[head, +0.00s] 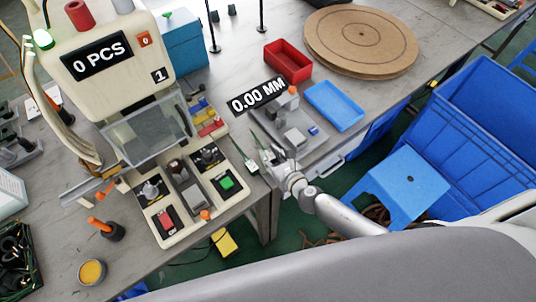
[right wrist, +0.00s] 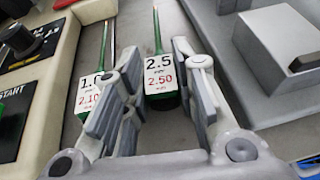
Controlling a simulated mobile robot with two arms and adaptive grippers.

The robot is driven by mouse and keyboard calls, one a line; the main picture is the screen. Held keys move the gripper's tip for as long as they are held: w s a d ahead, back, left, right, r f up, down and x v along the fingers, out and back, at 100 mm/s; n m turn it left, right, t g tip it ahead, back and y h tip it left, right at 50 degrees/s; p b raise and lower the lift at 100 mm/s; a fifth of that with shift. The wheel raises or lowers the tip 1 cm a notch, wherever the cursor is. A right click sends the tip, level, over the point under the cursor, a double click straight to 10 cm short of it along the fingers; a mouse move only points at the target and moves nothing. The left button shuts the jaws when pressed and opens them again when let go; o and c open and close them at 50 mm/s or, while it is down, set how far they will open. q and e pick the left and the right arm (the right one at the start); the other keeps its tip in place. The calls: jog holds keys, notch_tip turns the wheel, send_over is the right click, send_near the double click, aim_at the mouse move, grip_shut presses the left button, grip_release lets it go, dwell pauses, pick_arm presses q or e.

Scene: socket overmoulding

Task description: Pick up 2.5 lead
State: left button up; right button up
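The 2.5 lead (right wrist: 161,72) is a thin green rod with a white tag reading 2.5 and 2.50, lying on the grey table in the right wrist view. My right gripper (right wrist: 158,85) is open, with its grey fingers on either side of the tag end and a visible gap to the right finger. Contact on the left side is unclear. A similar lead tagged 1.0 and 2.10 (right wrist: 92,88) lies to the left, partly hidden by the left finger. In the head view my right gripper (head: 274,164) is beside the machine's right edge. My left gripper is not in view.
The machine base (head: 172,232) with buttons stands to the left of my right gripper. The grey measuring device (right wrist: 285,48), showing 0.00 MM in the head view, is close on the right. A red tray (head: 288,64) and a blue tray (head: 335,106) lie beyond it.

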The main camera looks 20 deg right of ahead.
jog(key=c, duration=0.3)
jog(key=shift+c, duration=0.2)
jog(key=shift+r, duration=0.1)
